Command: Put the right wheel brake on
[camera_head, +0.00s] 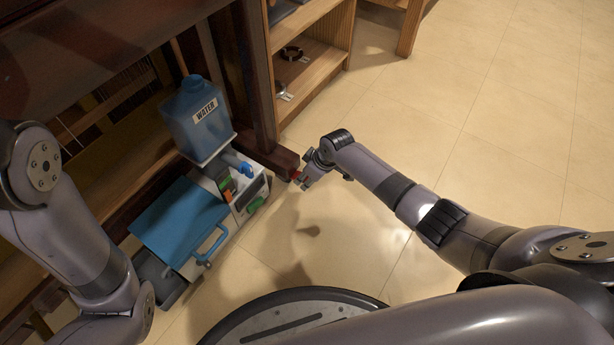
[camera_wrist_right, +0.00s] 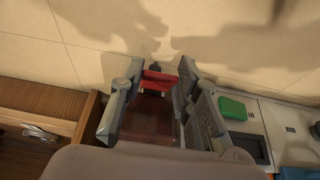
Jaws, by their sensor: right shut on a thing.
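The right wheel brake shows in the right wrist view as a small red lever (camera_wrist_right: 158,77) at the end of a dark red-brown wooden foot (camera_wrist_right: 147,115). In the head view a bit of red (camera_head: 295,175) shows at the end of the piano's foot (camera_head: 283,158). My right gripper (camera_head: 301,179) is there, low over the floor. Its fingers (camera_wrist_right: 156,90) are on either side of the red lever and shut on it. The wheel is hidden. My left arm is at the left, with its gripper out of view.
A white case (camera_head: 247,205) with a blue lid (camera_head: 180,222) and a blue water jug (camera_head: 198,118) stands left of the foot. A wooden shelf (camera_head: 322,60) stands behind. The tiled floor (camera_head: 480,110) to the right is clear.

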